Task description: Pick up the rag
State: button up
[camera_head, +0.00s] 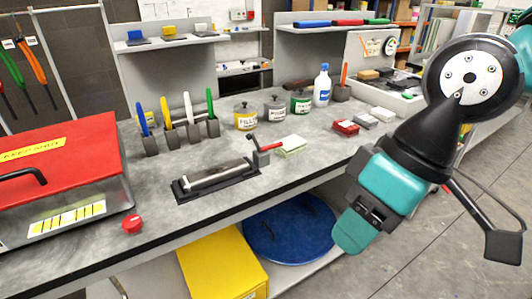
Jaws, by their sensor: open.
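My gripper (428,240) is at the right, in front of the bench and over the floor side.
A red-handled tool (265,148) stands close beside the cloth, with a roller in a black tray (215,180) to the left. Labelled tins (275,108) and a white-blue bottle (322,86) stand behind. Red and grey blocks (345,127) lie to the right.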

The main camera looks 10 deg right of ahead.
aim_at(294, 145)
jog(key=z, duration=0.35)
jog(key=i, duration=1.1)
jog(key=u, duration=0.5)
